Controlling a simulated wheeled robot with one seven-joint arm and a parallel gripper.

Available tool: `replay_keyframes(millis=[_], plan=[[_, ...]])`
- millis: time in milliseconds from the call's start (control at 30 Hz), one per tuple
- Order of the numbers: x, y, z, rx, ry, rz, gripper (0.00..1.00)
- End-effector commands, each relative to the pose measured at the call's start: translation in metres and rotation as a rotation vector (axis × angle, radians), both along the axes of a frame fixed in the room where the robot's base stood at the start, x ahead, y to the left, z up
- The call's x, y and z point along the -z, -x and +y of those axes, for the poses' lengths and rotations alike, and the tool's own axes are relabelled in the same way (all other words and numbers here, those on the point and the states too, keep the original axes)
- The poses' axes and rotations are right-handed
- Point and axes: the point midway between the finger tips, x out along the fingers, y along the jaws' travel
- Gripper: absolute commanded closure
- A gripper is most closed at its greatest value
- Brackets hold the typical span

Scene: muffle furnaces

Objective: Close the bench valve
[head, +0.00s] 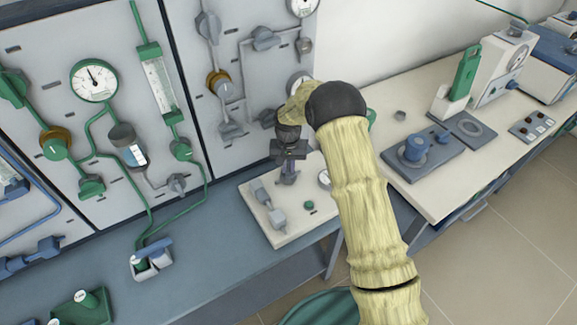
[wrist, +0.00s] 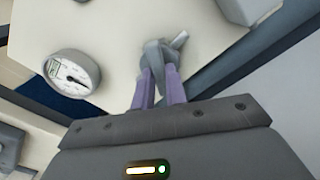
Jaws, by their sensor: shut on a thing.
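The bench valve (head: 288,179) is a small grey fitting on a pale board (head: 270,226) on the blue bench. In the wrist view the valve (wrist: 159,50) has a grey body and a short lever (wrist: 180,39) pointing to the upper right. My gripper (head: 287,167) comes down on the valve from above. In the wrist view the purple fingers of my gripper (wrist: 158,80) are shut on the grey valve, one on each side. The fingers and the dark wrist hide part of the valve in the head view.
A round gauge (wrist: 72,72) sits beside the valve on the board. Grey fittings (head: 262,193) and a green button (head: 309,205) are nearby. Panels with pipes and gauges (head: 93,81) stand behind. A pale bench (head: 407,208) with equipment is to the right.

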Motion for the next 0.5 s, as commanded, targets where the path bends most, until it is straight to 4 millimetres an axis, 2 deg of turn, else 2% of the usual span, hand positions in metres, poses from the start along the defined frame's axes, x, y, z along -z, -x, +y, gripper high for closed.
replay_keyframes(millis=[500], plan=[[-0.0019,-0.001,0.0024,-0.446,-0.003,-0.005,1.0]])
